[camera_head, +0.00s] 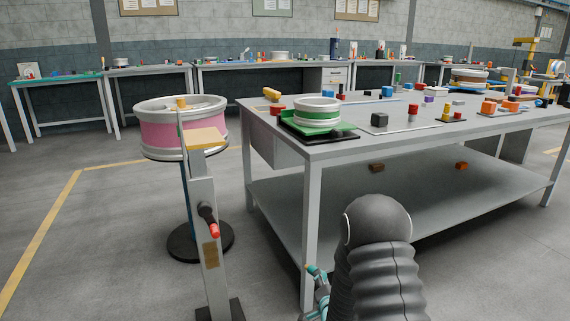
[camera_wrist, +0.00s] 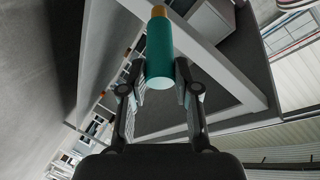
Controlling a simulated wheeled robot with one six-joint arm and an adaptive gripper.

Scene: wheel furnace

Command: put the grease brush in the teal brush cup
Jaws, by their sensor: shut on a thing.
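The grease brush (camera_wrist: 160,55) shows in the wrist view as a teal cylinder with a tan-orange end. My gripper (camera_wrist: 160,82) is shut on its teal part, one finger on each side. In the head view my gripper (camera_head: 318,284) is low at the bottom, beside the workbench's front left leg, partly hidden by my arm. I cannot make out the teal brush cup in either view.
A grey workbench (camera_head: 330,150) with a lower shelf stands ahead, carrying a green-banded wheel (camera_head: 317,112) and several small blocks. A pink-banded wheel (camera_head: 170,135) on a round stand and a grey post (camera_head: 207,225) with a red-tipped handle stand left. Floor at far left is clear.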

